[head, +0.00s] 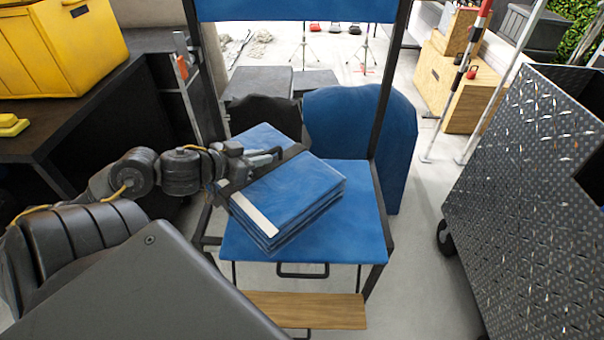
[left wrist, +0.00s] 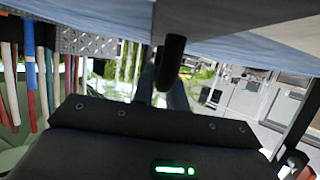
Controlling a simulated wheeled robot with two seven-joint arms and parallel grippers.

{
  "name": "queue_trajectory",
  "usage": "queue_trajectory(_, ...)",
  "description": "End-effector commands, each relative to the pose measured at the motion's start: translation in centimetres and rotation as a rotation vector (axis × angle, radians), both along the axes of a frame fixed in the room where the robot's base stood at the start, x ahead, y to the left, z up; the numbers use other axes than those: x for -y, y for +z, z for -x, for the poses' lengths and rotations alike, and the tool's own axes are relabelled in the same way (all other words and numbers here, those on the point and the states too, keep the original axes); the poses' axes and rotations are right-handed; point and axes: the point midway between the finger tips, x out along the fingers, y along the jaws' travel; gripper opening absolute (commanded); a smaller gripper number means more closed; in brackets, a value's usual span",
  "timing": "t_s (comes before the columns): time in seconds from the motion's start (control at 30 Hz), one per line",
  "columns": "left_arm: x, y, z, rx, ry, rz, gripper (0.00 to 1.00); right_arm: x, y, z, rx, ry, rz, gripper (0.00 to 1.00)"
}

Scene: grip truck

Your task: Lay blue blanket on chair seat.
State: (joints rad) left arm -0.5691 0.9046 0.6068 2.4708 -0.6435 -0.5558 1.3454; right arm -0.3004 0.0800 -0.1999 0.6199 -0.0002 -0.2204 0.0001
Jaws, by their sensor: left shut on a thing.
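The folded blue blanket (head: 296,196) is a thick stack with a pale strip along its front left edge. It is over the blue chair seat (head: 345,232), turned at an angle to it. I cannot tell whether its underside touches the seat. My left gripper (head: 275,157) reaches in from the left and is shut on the blanket, with a dark bar across the cloth. In the left wrist view, blue cloth (left wrist: 75,22) spans the top, above a dark finger (left wrist: 171,58). My right gripper is in neither view.
The chair's dark frame (head: 380,130) rises on both sides, with a blue panel (head: 300,9) at the top. A wooden footboard (head: 305,310) is below the seat. A black table with a yellow bin (head: 60,50) stands left. A metal diamond-plate box (head: 535,190) stands right.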

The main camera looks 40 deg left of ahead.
Motion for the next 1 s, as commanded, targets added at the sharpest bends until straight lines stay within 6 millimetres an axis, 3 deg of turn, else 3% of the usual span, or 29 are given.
queue_trajectory(0.37,2.5,-2.6,-6.3,0.010,0.003,0.006,0.00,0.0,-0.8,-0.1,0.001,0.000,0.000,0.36)
queue_trajectory(0.5,3.3,-5.4,-8.1,0.006,0.004,0.008,0.00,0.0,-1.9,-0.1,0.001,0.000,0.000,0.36)
queue_trajectory(0.7,3.8,-7.3,-9.7,0.006,0.003,0.004,0.00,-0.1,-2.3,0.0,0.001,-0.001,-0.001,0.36)
queue_trajectory(1.0,4.1,-8.1,-10.2,0.006,0.003,0.004,0.00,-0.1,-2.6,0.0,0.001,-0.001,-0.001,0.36)
